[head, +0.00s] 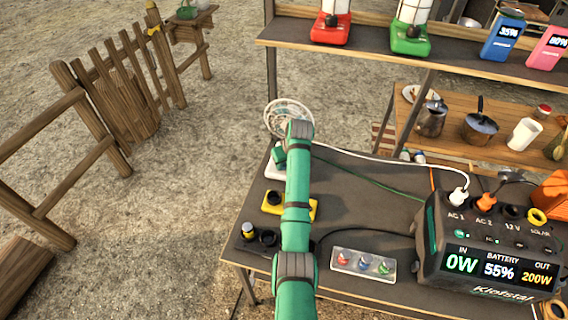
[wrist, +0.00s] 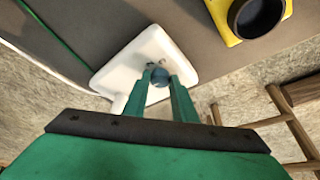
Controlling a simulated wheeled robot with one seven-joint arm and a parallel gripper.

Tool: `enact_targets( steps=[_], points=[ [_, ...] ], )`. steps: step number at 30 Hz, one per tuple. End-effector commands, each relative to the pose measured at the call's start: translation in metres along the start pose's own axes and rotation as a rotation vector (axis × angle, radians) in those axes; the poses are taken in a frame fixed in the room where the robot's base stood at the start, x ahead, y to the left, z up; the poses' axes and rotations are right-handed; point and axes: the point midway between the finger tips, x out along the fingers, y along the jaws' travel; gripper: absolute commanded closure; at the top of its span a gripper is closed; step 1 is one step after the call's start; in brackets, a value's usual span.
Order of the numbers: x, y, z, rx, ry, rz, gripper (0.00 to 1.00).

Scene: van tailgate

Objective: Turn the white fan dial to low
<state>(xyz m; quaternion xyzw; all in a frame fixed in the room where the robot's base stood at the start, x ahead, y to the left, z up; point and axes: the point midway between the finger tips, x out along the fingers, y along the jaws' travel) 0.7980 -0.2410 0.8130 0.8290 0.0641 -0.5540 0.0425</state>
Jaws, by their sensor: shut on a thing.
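The white fan stands at the far left corner of the dark table; its round cage (head: 270,117) and part of its white base (head: 272,172) show in the head view. In the wrist view the white base (wrist: 112,80) fills the middle, with a small dark blue dial (wrist: 160,75) on it. My gripper (wrist: 160,83) is shut on this dial, one green finger on each side. The dial's setting and any marks around it are too small to read. In the head view my green arm hides part of the base and the dial.
A yellow base with a black round part (wrist: 258,14) sits close beside the fan. A power station (head: 490,250) with plugged cables, showing 55%, stands on the right. A panel with several coloured knobs (head: 362,265) lies at the front. A shelf with lanterns (head: 410,35) hangs above.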

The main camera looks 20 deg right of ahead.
Motion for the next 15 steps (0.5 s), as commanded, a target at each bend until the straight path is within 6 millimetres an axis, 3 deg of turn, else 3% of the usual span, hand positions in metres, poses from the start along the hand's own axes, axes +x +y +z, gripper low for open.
enact_targets(
  steps=[15],
  points=[
    [0.0001, -0.0048, -0.0012, 0.336, 0.001, 0.140, 0.98]
  ],
)
